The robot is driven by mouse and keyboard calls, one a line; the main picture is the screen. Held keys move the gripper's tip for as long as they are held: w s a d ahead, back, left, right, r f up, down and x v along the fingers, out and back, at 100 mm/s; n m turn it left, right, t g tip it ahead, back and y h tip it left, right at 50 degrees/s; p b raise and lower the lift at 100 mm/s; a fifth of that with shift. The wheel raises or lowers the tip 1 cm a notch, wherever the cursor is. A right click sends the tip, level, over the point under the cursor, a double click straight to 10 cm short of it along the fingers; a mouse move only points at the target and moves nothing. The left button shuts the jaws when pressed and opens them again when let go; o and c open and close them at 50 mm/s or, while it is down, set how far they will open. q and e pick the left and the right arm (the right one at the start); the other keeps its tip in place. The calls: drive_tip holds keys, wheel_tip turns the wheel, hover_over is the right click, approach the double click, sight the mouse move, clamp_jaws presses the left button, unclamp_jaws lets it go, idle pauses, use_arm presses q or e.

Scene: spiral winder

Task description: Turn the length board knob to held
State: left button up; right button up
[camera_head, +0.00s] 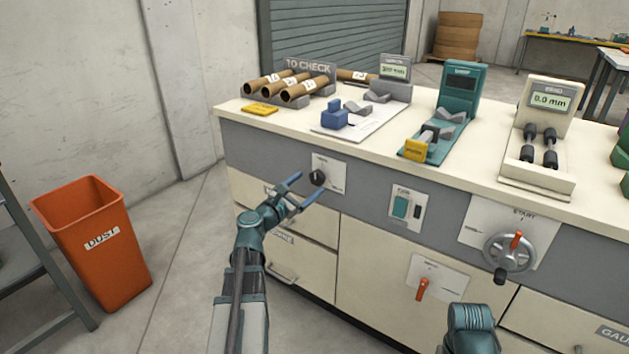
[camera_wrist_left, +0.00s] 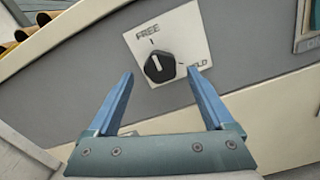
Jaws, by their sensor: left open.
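The length board knob (camera_head: 317,177) is a round black knob on a white plate (camera_head: 328,173) set in the grey front band of the bench. In the left wrist view the knob (camera_wrist_left: 159,68) has a pale pointer line aimed up toward the word FREE. The other word, at the plate's lower right, is partly hidden by a finger and ends in "LD". My left gripper (camera_head: 311,181) is open, with its blue fingers spread on either side of the knob and just in front of the plate. I cannot tell whether they touch it.
The bench top (camera_head: 300,125) carries tubes in a TO CHECK rack, a blue-stopped board and gauges. A green switch (camera_head: 400,207), a crank wheel (camera_head: 510,250) and an orange lever (camera_head: 422,288) are to the right. An orange DUST bin (camera_head: 100,245) stands left on open floor.

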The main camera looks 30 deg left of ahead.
sight(316, 179)
use_arm(q)
drive_tip(key=shift+w+d, duration=0.2)
drive_tip(key=shift+w, duration=1.85)
clamp_jaws()
